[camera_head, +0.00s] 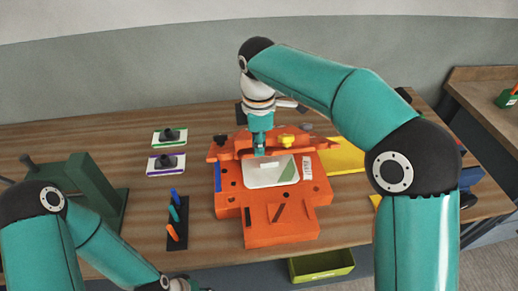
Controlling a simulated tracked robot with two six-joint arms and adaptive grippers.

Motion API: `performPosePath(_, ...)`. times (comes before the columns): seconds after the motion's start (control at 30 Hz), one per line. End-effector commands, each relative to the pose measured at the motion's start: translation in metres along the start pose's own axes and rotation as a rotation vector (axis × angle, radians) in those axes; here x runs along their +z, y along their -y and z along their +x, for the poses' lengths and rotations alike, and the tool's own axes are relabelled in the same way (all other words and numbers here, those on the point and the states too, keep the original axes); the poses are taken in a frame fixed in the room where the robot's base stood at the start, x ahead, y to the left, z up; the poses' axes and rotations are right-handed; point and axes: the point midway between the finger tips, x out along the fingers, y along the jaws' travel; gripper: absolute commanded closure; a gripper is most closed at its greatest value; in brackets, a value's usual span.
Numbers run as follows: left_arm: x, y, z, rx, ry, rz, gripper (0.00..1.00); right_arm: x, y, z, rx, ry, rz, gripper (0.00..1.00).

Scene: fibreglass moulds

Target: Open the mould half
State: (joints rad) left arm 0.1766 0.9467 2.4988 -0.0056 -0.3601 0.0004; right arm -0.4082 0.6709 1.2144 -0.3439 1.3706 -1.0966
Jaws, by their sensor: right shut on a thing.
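The orange mould (281,222) lies on the wooden bench, with a pale panel (272,172) in its middle. A narrow orange mould half (231,153) runs across its back edge and appears raised, seen nearly edge-on. My right gripper (260,151) reaches down from above at the middle of this back part and is shut on it; the arm and wrist hide the exact contact. A yellow knob (286,140) sits just right of the gripper.
A dark rack with coloured tools (176,222) stands left of the mould. Two pads with dark-handled tools (166,163) lie behind it. A green stand (92,187) is at the left. A yellow sheet (345,156) lies right; a green bin (321,265) sits below the front edge.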

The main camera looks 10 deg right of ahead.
Motion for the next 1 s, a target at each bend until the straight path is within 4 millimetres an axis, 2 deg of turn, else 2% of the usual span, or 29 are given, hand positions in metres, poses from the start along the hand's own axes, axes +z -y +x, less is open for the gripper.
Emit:
performPosePath(0.03, 0.0, 0.0001, 0.0004, 0.0, 0.0, 0.0, 0.6, 0.0017, -0.0072, 0.0021, 0.021, 0.001, 0.0, 1.0)
performPosePath(0.33, 0.0, 0.0003, 0.0008, 0.0, 0.0, 0.0, 0.6, 0.002, -0.0072, 0.0032, 0.019, 0.001, 0.0, 1.0)
performPosePath(0.37, 0.0, 0.0003, 0.0008, 0.0, 0.0, 0.0, 0.6, 0.002, -0.0072, 0.0033, 0.019, 0.002, 0.0, 0.8)
performPosePath(0.5, 0.0, 0.0003, 0.0008, 0.0, 0.0, 0.0, 0.6, 0.0017, -0.0066, 0.0033, 0.017, 0.001, 0.0, 0.59)
performPosePath(1.0, 0.0, 0.0001, 0.0002, 0.0, 0.0, 0.0, 0.6, 0.0001, -0.0047, 0.001, 0.015, -0.001, 0.0, 0.59)
